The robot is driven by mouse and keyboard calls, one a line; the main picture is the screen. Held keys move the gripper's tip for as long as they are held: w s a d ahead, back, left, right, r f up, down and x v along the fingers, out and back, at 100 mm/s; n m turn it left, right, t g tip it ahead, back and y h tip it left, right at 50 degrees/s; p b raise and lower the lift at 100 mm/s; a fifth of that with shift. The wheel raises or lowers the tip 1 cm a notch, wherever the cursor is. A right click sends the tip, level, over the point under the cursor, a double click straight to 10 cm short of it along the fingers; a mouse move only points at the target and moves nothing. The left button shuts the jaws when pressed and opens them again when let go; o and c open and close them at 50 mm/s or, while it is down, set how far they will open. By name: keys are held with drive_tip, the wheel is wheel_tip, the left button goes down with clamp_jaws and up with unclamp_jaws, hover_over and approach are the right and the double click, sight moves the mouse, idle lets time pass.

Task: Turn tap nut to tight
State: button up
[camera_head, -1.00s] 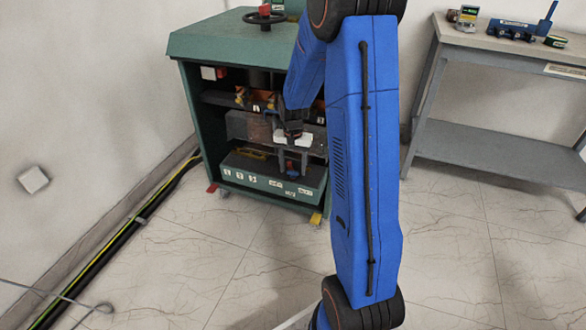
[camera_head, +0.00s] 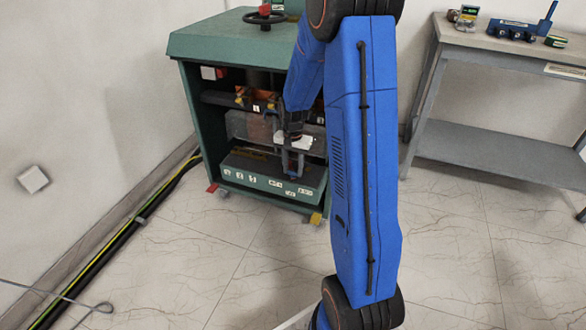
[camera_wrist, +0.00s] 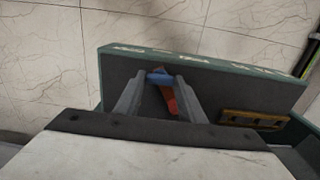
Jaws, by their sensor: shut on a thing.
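A small blue piece (camera_wrist: 158,77), apparently the tap nut, sits at my fingertips in the wrist view, with an orange-red part (camera_wrist: 170,100) beside it. My gripper (camera_wrist: 162,80) has one grey finger on each side of the blue piece and is shut on it. In the head view, my gripper (camera_head: 292,172) reaches into the open green cabinet (camera_head: 196,125), with its fingers pointing down to the lower box (camera_head: 245,179). The nut is too small there to make out, and its turn angle cannot be told.
A dark shelf (camera_head: 222,98) with orange parts lies above and left of my gripper inside the cabinet. A brass-coloured fitting (camera_wrist: 250,119) lies to the right in the wrist view. A grey workbench (camera_head: 480,150) stands right; floor in front is clear.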

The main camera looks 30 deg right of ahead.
sight(293, 171)
drive_tip(key=o, duration=1)
drive_tip(key=shift+o, duration=0.2)
drive_tip(key=shift+r, duration=0.1)
wheel_tip(293, 171, up, 17)
drive_tip(key=shift+r, duration=0.15)
idle(0.3)
drive_tip(key=s+a+r+n+t, duration=0.1)
drive_tip(key=s+a, duration=0.4)
drive_tip(key=s, duration=0.5)
drive_tip(key=s+a+r+n+t, duration=0.2)
drive_tip(key=s+a+r+n, duration=0.2)
drive_tip(key=s, duration=0.6)
drive_tip(key=s+a+r+n+t, duration=0.1)
drive_tip(key=s+a+n, duration=0.4)
drive_tip(key=s, duration=0.6)
drive_tip(key=shift+a+r+t, duration=0.4)
drive_tip(key=shift+a+r, duration=0.3)
drive_tip(key=shift+a, duration=0.2)
